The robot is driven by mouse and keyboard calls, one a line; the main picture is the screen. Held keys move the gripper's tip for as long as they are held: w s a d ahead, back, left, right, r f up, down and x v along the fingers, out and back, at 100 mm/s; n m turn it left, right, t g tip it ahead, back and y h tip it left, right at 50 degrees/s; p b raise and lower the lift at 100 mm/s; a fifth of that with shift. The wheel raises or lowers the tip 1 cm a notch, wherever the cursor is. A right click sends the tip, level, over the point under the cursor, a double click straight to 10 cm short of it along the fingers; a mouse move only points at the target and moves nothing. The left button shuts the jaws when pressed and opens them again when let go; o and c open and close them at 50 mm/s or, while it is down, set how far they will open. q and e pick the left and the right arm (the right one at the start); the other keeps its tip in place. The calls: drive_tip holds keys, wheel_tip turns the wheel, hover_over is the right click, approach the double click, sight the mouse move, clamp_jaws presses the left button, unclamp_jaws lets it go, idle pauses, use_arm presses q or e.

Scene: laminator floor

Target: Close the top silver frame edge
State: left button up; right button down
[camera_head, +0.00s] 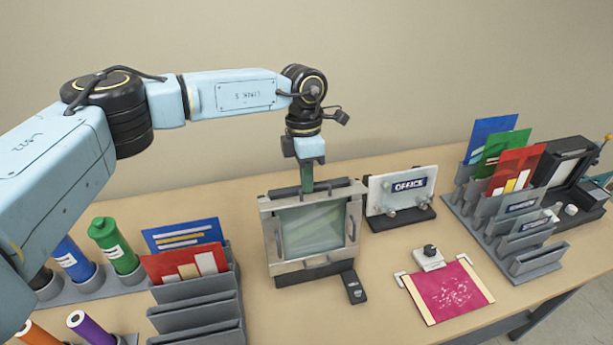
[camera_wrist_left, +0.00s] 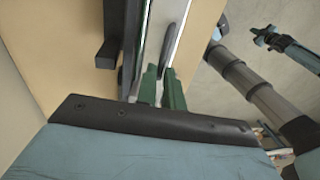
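The silver frame (camera_head: 266,228) stands upright on the table, around a grey-green translucent panel (camera_head: 312,230). Its top edge (camera_head: 340,188) has dark parts behind it. My left gripper (camera_head: 307,186) points down at the middle of this top edge, its green fingers at or just behind it. In the left wrist view, the two green fingers of my left gripper (camera_wrist_left: 161,88) are a little apart, with a light narrow gap between them. A silver strip (camera_wrist_left: 179,32) runs up beyond them. Contact with the frame cannot be told. A dark-tipped arm end at the upper right may be my right gripper (camera_wrist_left: 268,38).
An OFFICE sign (camera_head: 408,186) stands close right of the frame. A grey file rack (camera_head: 192,310) with folders is at left, and a small black device (camera_head: 354,287) lies in front. A pink sheet (camera_head: 448,293) lies at right, near another folder rack (camera_head: 470,205).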

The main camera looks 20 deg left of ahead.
use_arm(q)
clamp_jaws()
use_arm(e)
drive_tip(key=shift+w, duration=0.25)
